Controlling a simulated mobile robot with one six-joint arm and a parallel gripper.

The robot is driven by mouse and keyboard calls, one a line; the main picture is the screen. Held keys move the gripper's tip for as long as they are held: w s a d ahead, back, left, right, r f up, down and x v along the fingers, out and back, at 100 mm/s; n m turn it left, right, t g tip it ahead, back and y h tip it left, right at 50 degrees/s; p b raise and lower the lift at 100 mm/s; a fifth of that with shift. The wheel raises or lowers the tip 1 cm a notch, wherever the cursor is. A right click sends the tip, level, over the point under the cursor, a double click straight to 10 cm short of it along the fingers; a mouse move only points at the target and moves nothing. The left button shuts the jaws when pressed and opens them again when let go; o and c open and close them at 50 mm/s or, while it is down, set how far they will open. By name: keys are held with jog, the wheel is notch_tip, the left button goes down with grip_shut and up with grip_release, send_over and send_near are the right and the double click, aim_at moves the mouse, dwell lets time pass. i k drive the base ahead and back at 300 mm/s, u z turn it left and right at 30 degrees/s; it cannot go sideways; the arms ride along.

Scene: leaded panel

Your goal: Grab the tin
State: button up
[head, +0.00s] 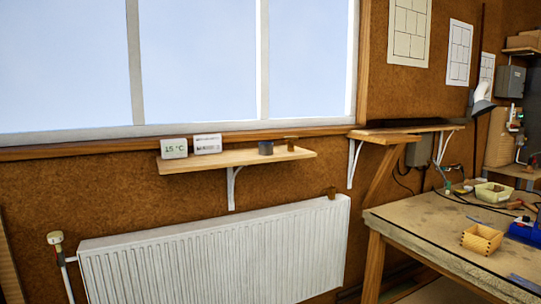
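A small dark grey round pot that looks like a tin (265,148) stands upright on a narrow wooden shelf (230,160) below the window. A small brown object (291,143) stands to its right near the shelf's right end; it is too small to tell what it is. To the left on the same shelf are a white display reading 15 °C (174,148) and a white label-like card or box (208,144). My gripper is not in view.
A white radiator (215,250) is below the shelf, with a small brown object at its top right. A second wooden shelf (400,134) is to the right. The workbench (440,235) at right holds a wooden box (482,239), a pale tray (494,192) and tools.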

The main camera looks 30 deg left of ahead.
aim_at(265, 148)
jog(key=z, duration=0.55)
jog(key=k, duration=0.35)
jog(key=u, duration=3)
jog(key=i, duration=0.9)
jog(key=u, duration=0.1)
